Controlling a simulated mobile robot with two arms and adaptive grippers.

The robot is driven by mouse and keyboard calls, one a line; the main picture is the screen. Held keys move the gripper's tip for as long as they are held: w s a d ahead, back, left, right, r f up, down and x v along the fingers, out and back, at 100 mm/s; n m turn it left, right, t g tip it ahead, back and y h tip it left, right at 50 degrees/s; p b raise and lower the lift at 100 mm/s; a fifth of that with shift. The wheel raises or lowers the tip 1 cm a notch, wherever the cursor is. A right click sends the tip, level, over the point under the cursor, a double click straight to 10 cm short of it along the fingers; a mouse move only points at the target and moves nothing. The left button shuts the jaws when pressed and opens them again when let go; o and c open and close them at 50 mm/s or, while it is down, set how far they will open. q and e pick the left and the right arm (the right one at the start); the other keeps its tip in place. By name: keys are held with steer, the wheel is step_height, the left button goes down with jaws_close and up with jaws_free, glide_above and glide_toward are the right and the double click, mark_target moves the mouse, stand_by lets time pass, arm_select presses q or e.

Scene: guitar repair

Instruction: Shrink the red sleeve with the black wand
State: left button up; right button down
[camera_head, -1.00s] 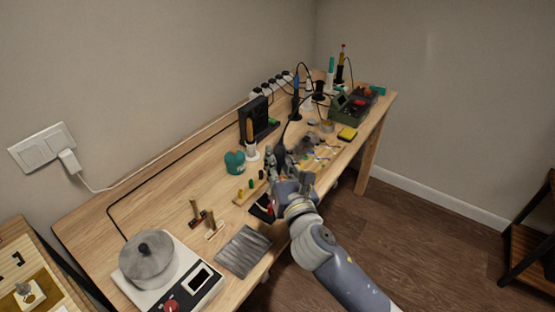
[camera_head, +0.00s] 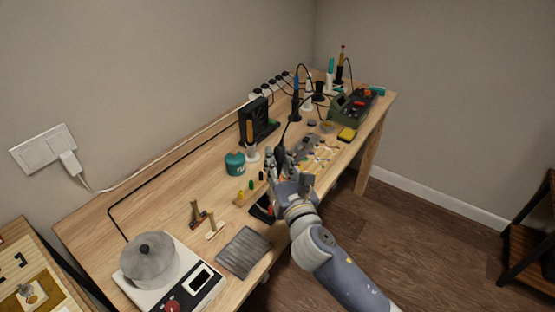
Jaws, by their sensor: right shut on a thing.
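My right gripper (camera_head: 280,162) is over the front middle of the workbench, shut on the black wand (camera_head: 281,148). The wand's dark cable rises from it toward the back of the bench. A small red piece, which may be the red sleeve (camera_head: 270,211), shows on a dark pad (camera_head: 260,206) at the front edge, below and left of the gripper. It is small and partly hidden by my right wrist, so its exact shape is unclear. My left gripper is not in view.
A teal pot (camera_head: 235,164) and a black stand (camera_head: 257,122) are behind the gripper. Small coloured pieces lie in a row to its left. A grey ribbed mat (camera_head: 244,251) and a hot plate with a pan (camera_head: 150,260) are at the near left. A green toolbox (camera_head: 350,108) stands at the far right.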

steer(key=shift+p, duration=0.3)
stand_by(0.4)
steer(key=shift+r, duration=0.1)
step_height(320, 180, up, 10)
steer(key=p, duration=1.1)
